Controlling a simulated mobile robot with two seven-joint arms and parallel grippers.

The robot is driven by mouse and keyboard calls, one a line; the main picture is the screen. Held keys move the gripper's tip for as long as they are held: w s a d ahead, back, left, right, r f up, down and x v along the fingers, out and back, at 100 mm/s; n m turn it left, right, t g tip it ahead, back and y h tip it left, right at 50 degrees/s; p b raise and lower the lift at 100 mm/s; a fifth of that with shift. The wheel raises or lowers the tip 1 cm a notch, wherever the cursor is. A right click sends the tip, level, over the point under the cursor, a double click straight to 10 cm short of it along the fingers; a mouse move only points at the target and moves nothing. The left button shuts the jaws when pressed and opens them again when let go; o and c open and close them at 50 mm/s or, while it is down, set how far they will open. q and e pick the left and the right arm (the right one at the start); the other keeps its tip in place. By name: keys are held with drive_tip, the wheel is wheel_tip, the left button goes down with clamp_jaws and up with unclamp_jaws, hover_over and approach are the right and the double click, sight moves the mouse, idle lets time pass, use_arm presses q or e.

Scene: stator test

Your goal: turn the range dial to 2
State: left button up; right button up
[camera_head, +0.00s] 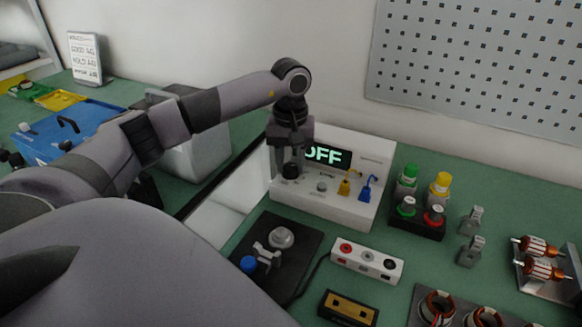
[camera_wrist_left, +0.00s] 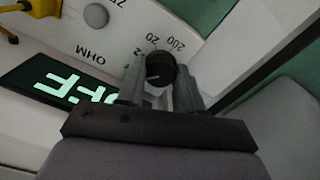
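The range dial (camera_wrist_left: 160,68) is a round black knob on the white tester (camera_head: 335,207). The numbers 2, 20 and 200 and the word OHM are printed around it. Its pale pointer mark faces the lower left in the left wrist view, away from those numbers. The tester's display (camera_head: 327,155) reads OFF. My left gripper (camera_head: 291,165) points down over the dial. Its two fingers, also in the left wrist view (camera_wrist_left: 161,80), stand on either side of the dial, very close; whether they press on it I cannot tell. My right gripper is not in view.
A grey button (camera_head: 321,187) and yellow and blue plugs (camera_head: 355,185) sit right of the dial. A dark fixture plate (camera_head: 290,262) and a white box with round sockets (camera_head: 367,261) stand in front. Colored posts (camera_head: 421,207) stand to the right.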

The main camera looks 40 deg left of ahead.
sight(290, 166)
use_arm(q)
drive_tip(key=m, duration=0.9)
drive_tip(key=o, duration=0.8)
drive_tip(key=shift+r, duration=0.1)
wheel_tip(290, 166, up, 6)
drive_tip(key=p, duration=0.4)
drive_tip(key=shift+p, duration=0.35)
drive_tip(key=shift+s, duration=0.1)
